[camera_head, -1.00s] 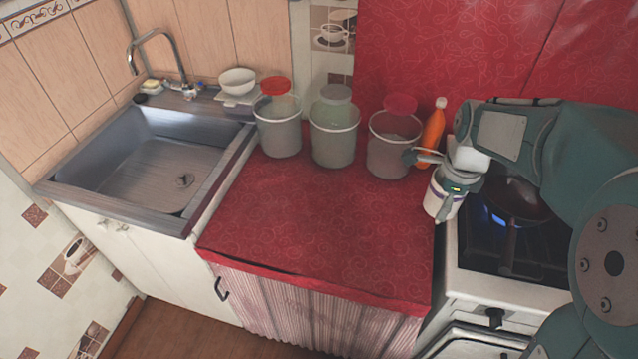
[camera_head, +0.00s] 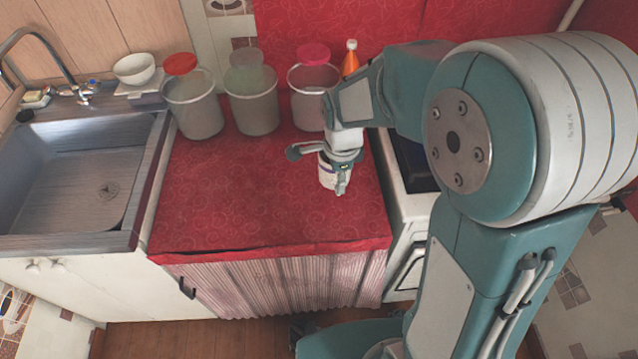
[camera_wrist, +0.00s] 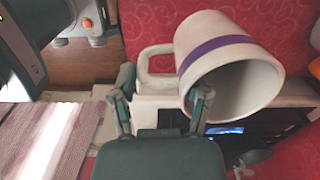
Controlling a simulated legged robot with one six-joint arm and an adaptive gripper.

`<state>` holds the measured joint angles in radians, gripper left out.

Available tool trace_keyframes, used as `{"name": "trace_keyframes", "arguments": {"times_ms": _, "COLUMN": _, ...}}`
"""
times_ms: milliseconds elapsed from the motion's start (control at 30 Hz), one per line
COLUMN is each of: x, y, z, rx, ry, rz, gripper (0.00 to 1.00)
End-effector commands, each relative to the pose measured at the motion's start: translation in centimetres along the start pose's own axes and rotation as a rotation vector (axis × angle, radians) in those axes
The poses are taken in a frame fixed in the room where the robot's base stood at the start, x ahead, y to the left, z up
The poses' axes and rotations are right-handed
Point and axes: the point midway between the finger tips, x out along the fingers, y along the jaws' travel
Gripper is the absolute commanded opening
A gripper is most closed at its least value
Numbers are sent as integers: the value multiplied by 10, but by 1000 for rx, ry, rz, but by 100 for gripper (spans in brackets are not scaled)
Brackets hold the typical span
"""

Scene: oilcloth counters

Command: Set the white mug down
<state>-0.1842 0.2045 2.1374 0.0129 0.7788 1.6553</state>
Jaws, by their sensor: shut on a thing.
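The white mug (camera_head: 327,171) is over the right part of the red counter (camera_head: 250,205) in the head view, partly hidden by my gripper (camera_head: 338,172). I cannot tell whether its base touches the cloth. In the wrist view the white mug (camera_wrist: 218,55) has a purple band, its mouth faces the lower right and it looks empty inside. My gripper (camera_wrist: 165,84) is shut on the mug at its handle side, with one finger beside the handle and the other at the mug's wall.
Three lidded canisters (camera_head: 192,105) (camera_head: 252,103) (camera_head: 312,85) stand along the back of the counter. An orange bottle (camera_head: 350,62) is at the back right. The sink (camera_head: 70,180) is left, the stove (camera_head: 412,165) right. The counter's front middle is clear.

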Motion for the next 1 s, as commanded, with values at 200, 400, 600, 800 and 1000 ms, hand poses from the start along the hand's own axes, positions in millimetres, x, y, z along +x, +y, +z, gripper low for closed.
{"name": "trace_keyframes", "arguments": {"times_ms": 200, "x": 36, "y": -24, "z": 14, "rx": -1, "ry": -1, "rz": 3, "gripper": 0}}
{"name": "trace_keyframes", "arguments": {"times_ms": 400, "x": 53, "y": -37, "z": 21, "rx": 1, "ry": -3, "rz": -1, "gripper": 0}}
{"name": "trace_keyframes", "arguments": {"times_ms": 600, "x": 72, "y": -41, "z": 26, "rx": 1, "ry": 0, "rz": 3, "gripper": 0}}
{"name": "trace_keyframes", "arguments": {"times_ms": 800, "x": 92, "y": -41, "z": 25, "rx": 1, "ry": -1, "rz": -1, "gripper": 0}}
{"name": "trace_keyframes", "arguments": {"times_ms": 1000, "x": 91, "y": -41, "z": 25, "rx": 1, "ry": -1, "rz": -1, "gripper": 0}}
